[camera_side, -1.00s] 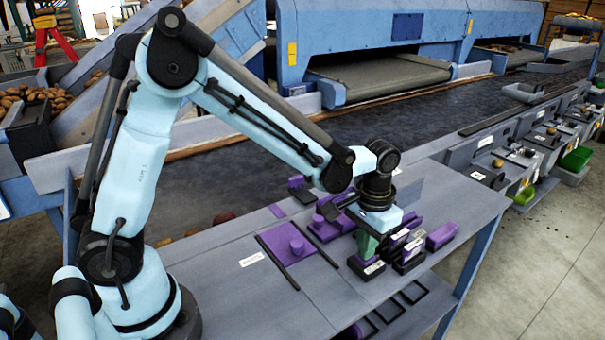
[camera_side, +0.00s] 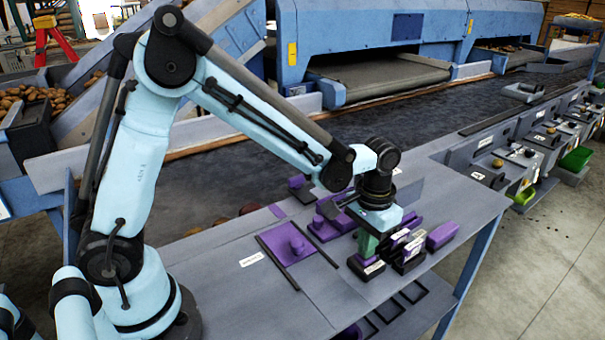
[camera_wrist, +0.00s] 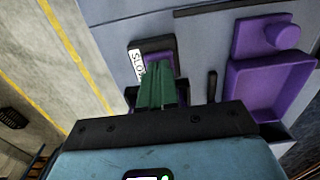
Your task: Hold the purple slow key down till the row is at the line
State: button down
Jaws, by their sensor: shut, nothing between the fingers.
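The purple slow key (camera_wrist: 160,58) sits in a dark housing with a "SLOW" label (camera_wrist: 136,66) in the wrist view. My gripper (camera_wrist: 157,74) has its green fingers together, with the tips over the key's near part. In the side view my gripper (camera_side: 368,247) points down at the black key housing (camera_side: 366,268), and the key top is mostly hidden. The tips look to be on the key; how far it is pressed I cannot tell.
More labelled key blocks (camera_side: 408,260) stand close to the right of my gripper. A purple tray (camera_wrist: 262,85) is at right in the wrist view. The dark belt (camera_side: 350,130) runs behind.

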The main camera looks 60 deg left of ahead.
jog(key=shift+r, duration=3.4)
jog(key=s+a+r+t, duration=0.4)
jog(key=s+a+t, duration=0.3)
jog(key=s, duration=0.3)
jog(key=shift+s+a, duration=0.3)
jog(key=shift+a, duration=0.15)
